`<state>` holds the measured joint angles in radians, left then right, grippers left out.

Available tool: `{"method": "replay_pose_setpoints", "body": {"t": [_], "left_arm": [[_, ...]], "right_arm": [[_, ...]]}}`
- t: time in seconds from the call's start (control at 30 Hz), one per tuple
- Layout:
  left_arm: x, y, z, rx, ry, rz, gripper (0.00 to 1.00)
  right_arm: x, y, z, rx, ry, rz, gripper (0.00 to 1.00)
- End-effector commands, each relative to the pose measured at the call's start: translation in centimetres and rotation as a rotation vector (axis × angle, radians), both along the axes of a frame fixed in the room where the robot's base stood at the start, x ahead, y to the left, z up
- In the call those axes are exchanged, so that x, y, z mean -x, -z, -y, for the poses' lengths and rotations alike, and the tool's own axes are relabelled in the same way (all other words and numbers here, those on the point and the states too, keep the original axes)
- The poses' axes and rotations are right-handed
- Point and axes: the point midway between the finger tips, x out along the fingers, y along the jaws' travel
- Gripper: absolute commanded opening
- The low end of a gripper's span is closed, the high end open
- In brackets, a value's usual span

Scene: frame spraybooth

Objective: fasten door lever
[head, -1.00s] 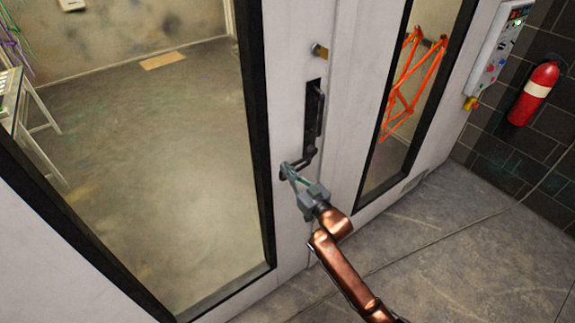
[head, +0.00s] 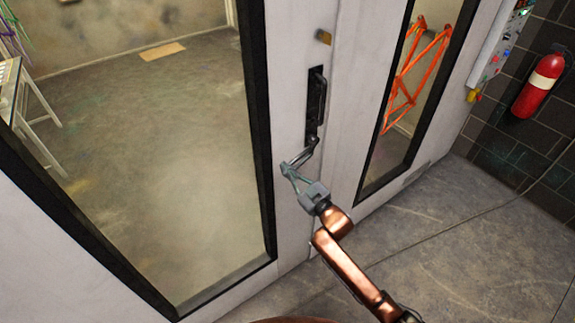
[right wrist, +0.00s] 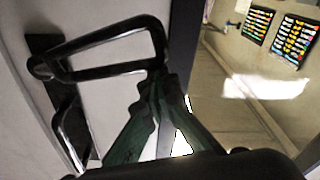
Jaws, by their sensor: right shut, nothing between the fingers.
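The black door lever (head: 303,156) sits on a dark plate (head: 316,100) on the white booth door (head: 289,110). In the head view its lower arm sticks out down and to the left. In the right wrist view the lever (right wrist: 105,72) is a bent dark bar reaching from its mount toward my fingers. My right gripper (head: 287,170) is at the lever's outer end; it also shows in the right wrist view (right wrist: 165,85). Its fingers are shut with nothing between them. The fingertips overlap the bar's end; I cannot tell if they touch. My left gripper is not in view.
A brass-coloured fitting (head: 323,37) is above the lever. An orange frame (head: 405,75) shows behind the narrow window. A fire extinguisher (head: 538,86) and a control panel (head: 500,45) are at the right. The grey floor (head: 440,230) in front is clear.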

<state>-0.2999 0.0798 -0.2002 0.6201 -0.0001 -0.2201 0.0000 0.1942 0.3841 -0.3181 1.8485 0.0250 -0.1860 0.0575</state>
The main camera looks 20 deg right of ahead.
Motion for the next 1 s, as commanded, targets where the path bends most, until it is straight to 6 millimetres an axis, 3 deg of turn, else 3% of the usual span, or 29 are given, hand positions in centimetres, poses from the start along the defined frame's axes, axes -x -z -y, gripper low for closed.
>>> {"method": "replay_pose_setpoints", "body": {"t": [0.1,0.5,1.0], "left_arm": [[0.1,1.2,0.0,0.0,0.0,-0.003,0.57],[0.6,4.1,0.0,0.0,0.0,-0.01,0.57],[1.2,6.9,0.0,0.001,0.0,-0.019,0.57]], "right_arm": [[-0.1,2.4,0.3,0.108,0.001,0.034,0.0],[-0.9,8.2,2.5,0.464,0.0,0.165,0.0],[-2.2,12.3,6.2,0.805,0.001,0.29,0.0]]}}
